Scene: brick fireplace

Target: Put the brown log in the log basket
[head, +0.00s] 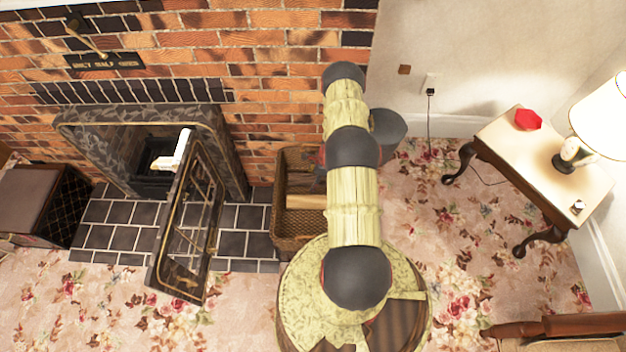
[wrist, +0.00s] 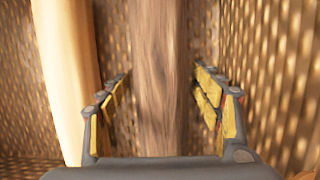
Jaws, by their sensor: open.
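The brown log (wrist: 160,75) stands lengthwise in the middle of the wrist view, between the fingers of my gripper (wrist: 161,100). My gripper is open, with a narrow gap between the log and each finger. Woven walls of the log basket (wrist: 275,60) surround them. The wicker log basket (head: 285,243) stands on the floor right of the hearth in the head view. Whether the log rests on the basket bottom is hard to tell.
A pale log (wrist: 66,80) lies left of the brown one and also shows inside the basket in the head view (head: 305,202). The open stove door (head: 187,235) stands left of the basket. A side table (head: 535,155) with a lamp is at right.

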